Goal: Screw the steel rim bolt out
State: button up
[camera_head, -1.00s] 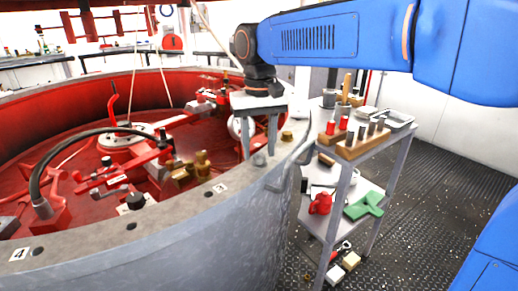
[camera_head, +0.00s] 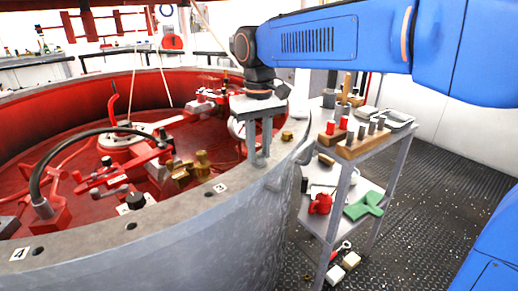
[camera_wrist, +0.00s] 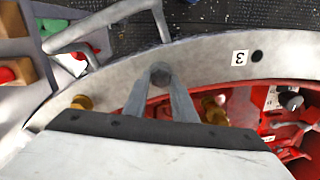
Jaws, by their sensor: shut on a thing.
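The steel rim bolt (camera_wrist: 160,70) is a grey bolt head on the flat grey rim (camera_wrist: 205,58). In the wrist view it sits between the two fingertips of my gripper (camera_wrist: 161,82). The fingers slant in from both sides and are shut on it. In the head view my gripper (camera_head: 259,161) points straight down at the rim (camera_head: 180,222), and its fingertips hide most of the bolt. The bolt appears seated at the rim; its shank is not visible.
A brass bolt (camera_head: 287,135) stands on the rim close to my gripper. Red fittings and a black hose (camera_head: 80,137) fill the tank's inside. At right, a grey cart (camera_head: 367,146) carries wooden blocks, pegs and trays. Open dark floor (camera_head: 435,185) lies beyond it.

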aim_at(259, 155)
jog(key=shift+n, duration=1.3)
jog(key=o, duration=1)
jog(key=shift+o, duration=0.2)
notch_tip(259, 155, up, 12)
